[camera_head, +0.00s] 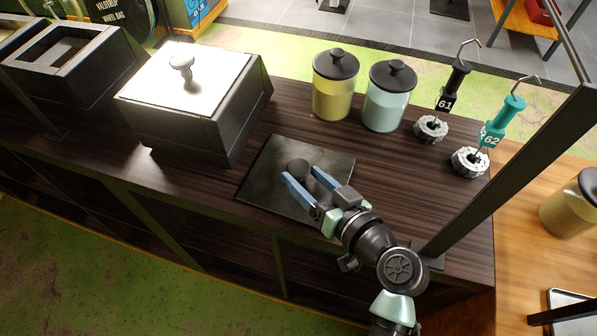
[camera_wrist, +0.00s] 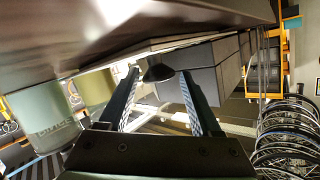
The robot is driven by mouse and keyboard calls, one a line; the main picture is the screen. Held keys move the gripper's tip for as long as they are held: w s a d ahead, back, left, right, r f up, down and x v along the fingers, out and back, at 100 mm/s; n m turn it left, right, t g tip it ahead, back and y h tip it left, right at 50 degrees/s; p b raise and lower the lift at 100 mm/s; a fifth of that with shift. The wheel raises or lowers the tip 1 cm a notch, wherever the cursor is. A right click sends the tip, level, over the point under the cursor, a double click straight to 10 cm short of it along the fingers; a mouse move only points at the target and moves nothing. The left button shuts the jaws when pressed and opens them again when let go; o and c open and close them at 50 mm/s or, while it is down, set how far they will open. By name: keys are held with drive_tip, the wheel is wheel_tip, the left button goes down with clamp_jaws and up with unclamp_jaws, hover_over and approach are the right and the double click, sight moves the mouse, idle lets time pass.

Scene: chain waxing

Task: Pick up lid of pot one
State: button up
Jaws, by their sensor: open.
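A dark square lid (camera_head: 262,190) with a round black knob (camera_head: 298,168) lies flat on the brown counter. My gripper (camera_head: 303,174) is open over this lid, with its two blue fingers on either side of the knob. In the wrist view the dark knob (camera_wrist: 158,73) shows between the fingertips of my gripper (camera_wrist: 159,76), with a gap visible on each side. A dark box pot (camera_head: 205,130) stands to the left with a bright square lid (camera_head: 180,92) and knob on it. Another dark box pot (camera_head: 100,72) at far left has an open top. No label tells which pot is one.
A yellow jar (camera_head: 335,95) and a pale teal jar (camera_head: 388,105) stand behind the lid. Two hooked tools, black 61 (camera_head: 452,85) and teal 62 (camera_head: 505,122), stand with chain coils at right. A dark post (camera_head: 505,175) rises near the counter's right end.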

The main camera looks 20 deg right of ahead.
drive_tip(key=shift+w+a+f, duration=0.15)
drive_tip(key=shift+w, duration=0.3)
drive_tip(key=shift+c, duration=0.2)
clamp_jaws()
